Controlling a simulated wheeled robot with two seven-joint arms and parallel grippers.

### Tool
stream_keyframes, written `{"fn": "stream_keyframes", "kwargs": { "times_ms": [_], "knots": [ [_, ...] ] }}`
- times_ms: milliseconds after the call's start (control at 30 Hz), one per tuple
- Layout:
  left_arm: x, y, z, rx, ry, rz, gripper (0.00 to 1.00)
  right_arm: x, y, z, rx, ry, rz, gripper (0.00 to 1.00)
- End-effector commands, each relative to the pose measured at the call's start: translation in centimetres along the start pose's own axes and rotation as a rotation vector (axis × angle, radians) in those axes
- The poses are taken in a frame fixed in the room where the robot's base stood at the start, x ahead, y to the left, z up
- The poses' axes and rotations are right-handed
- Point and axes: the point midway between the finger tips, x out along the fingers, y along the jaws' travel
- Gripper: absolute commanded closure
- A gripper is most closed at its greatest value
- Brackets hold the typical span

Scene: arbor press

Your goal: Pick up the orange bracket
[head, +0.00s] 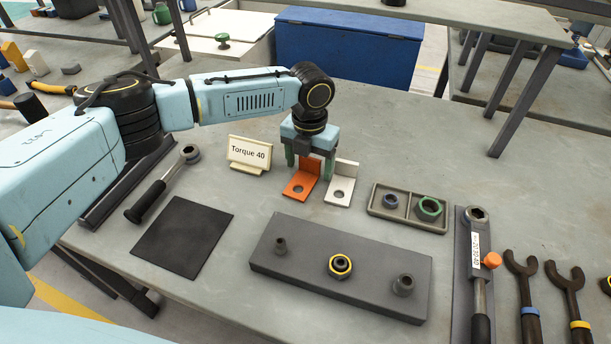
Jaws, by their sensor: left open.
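The orange bracket (299,187) stands on the bench near the middle of the head view. It is L-shaped, with a flat foot that has a hole and an upright plate behind. My left gripper (311,159) points down over the upright plate from above. Its green fingers are open, one to the left of the plate and one to the right. The gripper hides the top of the plate, and I cannot tell whether the fingers touch it. A white bracket (341,188) of the same shape stands close on the right. My right gripper is not in view.
A "Torque 40" sign (249,154) stands to the left. A grey tray (399,210) with a blue and a green ring lies to the right. A grey block (300,268) with fittings and a black mat (183,237) lie in front. Wrenches (525,290) lie at right.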

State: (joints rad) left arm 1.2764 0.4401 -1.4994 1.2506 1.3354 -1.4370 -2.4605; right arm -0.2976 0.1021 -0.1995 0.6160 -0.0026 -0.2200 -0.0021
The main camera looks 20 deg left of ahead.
Motion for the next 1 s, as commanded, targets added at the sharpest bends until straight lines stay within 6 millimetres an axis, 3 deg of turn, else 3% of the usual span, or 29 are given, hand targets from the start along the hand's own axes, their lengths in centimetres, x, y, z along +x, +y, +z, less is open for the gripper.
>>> {"fn": "stream_keyframes", "kwargs": {
  "times_ms": [267, 633, 867, 1000],
  "knots": [
    [0.2, 0.0, 0.0, 0.000, -0.001, -0.001, 0.30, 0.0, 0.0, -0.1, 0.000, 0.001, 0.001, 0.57],
    [0.1, 0.0, 0.0, 0.000, -0.001, 0.000, 0.78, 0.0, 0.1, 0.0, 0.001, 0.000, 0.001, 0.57],
    [0.0, 0.0, 0.1, 0.000, -0.002, -0.001, 0.79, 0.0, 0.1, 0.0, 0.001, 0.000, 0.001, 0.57],
    [-1.4, 0.0, 0.1, -0.001, -0.004, -0.001, 0.79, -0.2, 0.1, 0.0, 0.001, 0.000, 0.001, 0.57]
  ]
}}
